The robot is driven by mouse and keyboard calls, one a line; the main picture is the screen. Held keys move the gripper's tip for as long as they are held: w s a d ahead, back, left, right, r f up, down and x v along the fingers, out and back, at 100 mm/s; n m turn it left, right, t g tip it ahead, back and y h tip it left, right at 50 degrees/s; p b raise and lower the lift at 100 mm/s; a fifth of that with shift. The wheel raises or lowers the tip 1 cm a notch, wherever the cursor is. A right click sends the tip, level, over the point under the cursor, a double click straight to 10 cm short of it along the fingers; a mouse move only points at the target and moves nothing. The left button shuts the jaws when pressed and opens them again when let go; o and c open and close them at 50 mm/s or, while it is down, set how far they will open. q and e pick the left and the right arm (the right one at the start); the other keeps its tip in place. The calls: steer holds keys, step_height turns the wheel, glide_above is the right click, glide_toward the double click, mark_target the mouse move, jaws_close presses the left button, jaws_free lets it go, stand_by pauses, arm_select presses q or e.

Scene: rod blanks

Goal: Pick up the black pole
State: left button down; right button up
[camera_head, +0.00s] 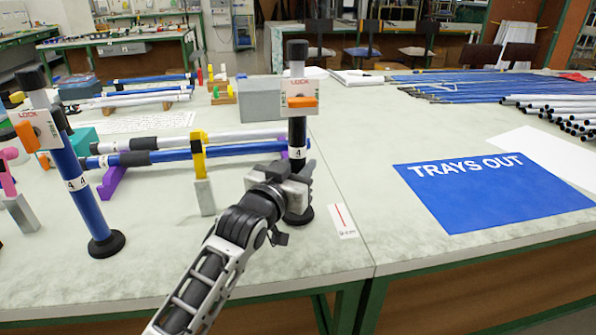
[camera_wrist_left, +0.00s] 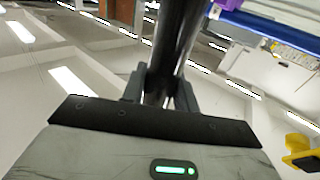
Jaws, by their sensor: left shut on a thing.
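The black pole (camera_head: 297,134) stands upright on a round black base near the middle of the table. It has a black cap, a white LOCK plate with an orange latch near the top, and a white band marked 4. My left gripper (camera_head: 296,180) is shut on the black pole low down, just below the band. In the left wrist view the pole (camera_wrist_left: 177,45) runs up between the two fingers (camera_wrist_left: 160,88). The base appears to be on the table. My right gripper is not in view.
A blue pole (camera_head: 85,195) with a LOCK plate stands at left. Blue and white rods lie on a yellow holder (camera_head: 199,158) and a purple one. A blue TRAYS OUT mat (camera_head: 490,205) lies at right, with many rods behind it. A grey box (camera_head: 260,100) stands behind the black pole.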

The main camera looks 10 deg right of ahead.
mark_target(295, 157)
arm_select(q)
step_height(295, 157, up, 3)
steer(key=shift+s+r, duration=0.1)
steer(key=shift+s, duration=0.05)
steer(key=s+a+r+p, duration=0.1)
steer(key=s+a+r, duration=0.1)
steer(key=s+r, duration=0.7)
steer(key=s, duration=0.4)
steer(key=shift+s+p, duration=0.3)
steer(key=shift+a, duration=0.1)
